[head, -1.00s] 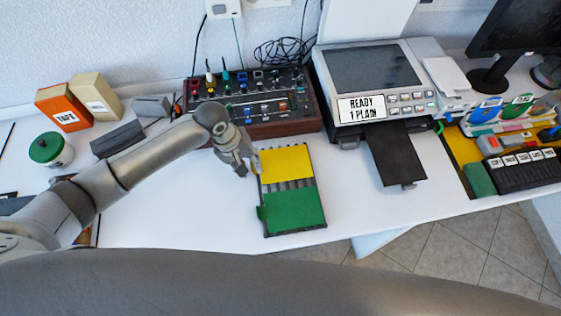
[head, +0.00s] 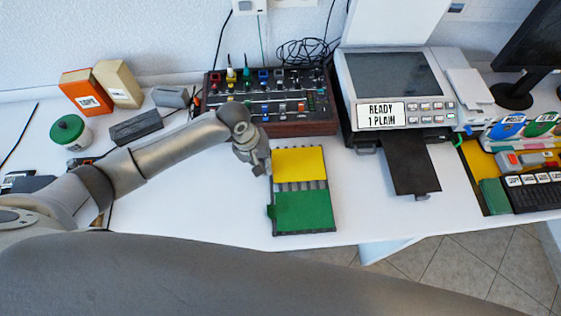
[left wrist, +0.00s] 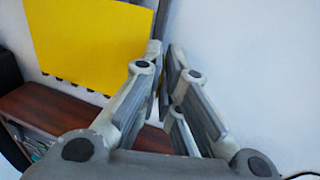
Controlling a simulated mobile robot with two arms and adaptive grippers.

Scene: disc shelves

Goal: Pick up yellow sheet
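The yellow sheet (head: 299,160) lies flat in the upper part of a dark rack, with a green sheet (head: 304,211) below it. My left gripper (head: 263,168) is at the left edge of the rack, beside the yellow sheet. In the left wrist view the yellow sheet (left wrist: 85,42) fills the upper left. The left fingers (left wrist: 164,52) are close together near the sheet's edge, with a narrow gap between them. I cannot tell whether anything is held in that gap. My right gripper is not in view.
A control panel with knobs (head: 270,100) stands just behind the rack. A printer (head: 395,95) with a dark output tray (head: 408,165) is to the right. Boxes (head: 90,92) and a green-lidded jar (head: 70,132) stand at the left. White table (head: 190,205) is clear left of the rack.

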